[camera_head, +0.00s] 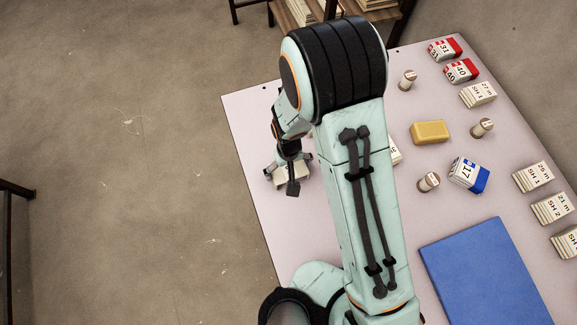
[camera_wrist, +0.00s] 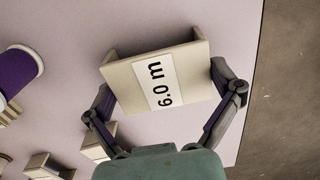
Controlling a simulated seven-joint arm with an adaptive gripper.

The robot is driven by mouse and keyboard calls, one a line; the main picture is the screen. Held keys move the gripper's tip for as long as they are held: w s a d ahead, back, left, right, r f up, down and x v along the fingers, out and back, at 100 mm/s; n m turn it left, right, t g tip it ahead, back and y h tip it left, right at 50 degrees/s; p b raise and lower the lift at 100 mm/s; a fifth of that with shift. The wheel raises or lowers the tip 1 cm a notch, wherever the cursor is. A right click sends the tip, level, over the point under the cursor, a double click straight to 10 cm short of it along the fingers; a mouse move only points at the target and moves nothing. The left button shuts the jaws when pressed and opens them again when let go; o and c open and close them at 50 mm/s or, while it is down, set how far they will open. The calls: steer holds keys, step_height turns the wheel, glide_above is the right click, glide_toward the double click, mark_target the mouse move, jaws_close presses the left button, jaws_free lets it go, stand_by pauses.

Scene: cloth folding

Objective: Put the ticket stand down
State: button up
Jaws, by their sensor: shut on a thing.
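In the head view my gripper (camera_head: 289,170) is shut on the same beige stand (camera_head: 293,175) near the left edge of the pale table (camera_head: 250,118). The stand appears slightly tilted in the wrist view. I cannot tell whether its underside touches the table. My arm hides part of the table to the right of it.
A purple cylinder (camera_wrist: 20,72) and several small beige stands (camera_wrist: 48,165) are at the left in the wrist view. A yellow block (camera_head: 430,132), a blue mat (camera_head: 487,275), a blue-and-white box (camera_head: 469,174) and several labelled blocks occupy the right. The table's left edge is close.

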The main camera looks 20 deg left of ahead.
step_height(320, 180, up, 10)
steer(key=shift+f, duration=0.1)
steer(key=shift+n, duration=0.3)
steer(key=shift+s+d+n, duration=0.15)
steer(key=shift+s+d, duration=0.05)
steer(key=shift+d, duration=0.4)
steer(key=shift+s+d+n, duration=0.15)
steer(key=shift+d, duration=0.4)
steer(key=w+d+r+m, duration=0.15)
steer(key=d+m, duration=0.25)
steer(key=d, duration=0.8)
steer(key=w+d+r+m, duration=0.15)
steer(key=d+m, duration=0.25)
steer(key=d, duration=0.8)
steer(key=s+d+r+m, duration=0.2)
steer(key=s+d+m, duration=1)
steer(key=d, duration=0.7)
glide_above(516, 297)
steer(key=a, duration=0.1)
steer(key=shift+n, duration=0.3)
steer(key=f, duration=0.8)
steer(key=shift+s+f, duration=0.35)
steer(key=shift+w+d+f, duration=0.25)
steer(key=shift+d+f, duration=0.15)
steer(key=shift+f, duration=0.2)
steer(key=shift+d+f, duration=0.1)
steer(key=shift+f, duration=1.5)
steer(key=shift+f, duration=0.1)
